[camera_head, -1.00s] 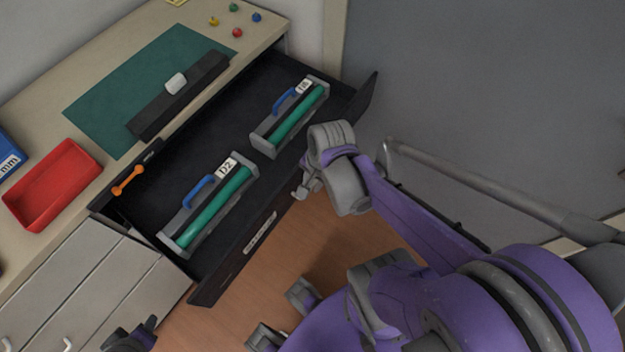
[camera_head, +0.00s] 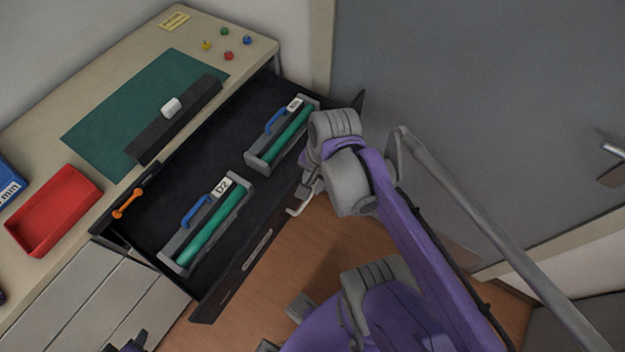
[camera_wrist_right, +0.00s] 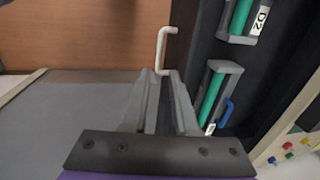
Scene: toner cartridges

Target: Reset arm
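My right arm reaches in from the lower right. Its gripper (camera_head: 303,192) is at the front of the open dark drawer, below the purple-grey wrist. A dark part at the head view's bottom left edge seems to be my left gripper (camera_head: 128,346), mostly cut off.
The pulled-out drawer (camera_head: 190,312) holds a toner cartridge marked D2 (camera_head: 212,227) and a second cartridge (camera_head: 285,138). The desk carries a red tray (camera_head: 45,240), green mat (camera_head: 90,140), black bar (camera_head: 150,148) and several coloured pins. A grey door (camera_head: 470,80) stands to the right.

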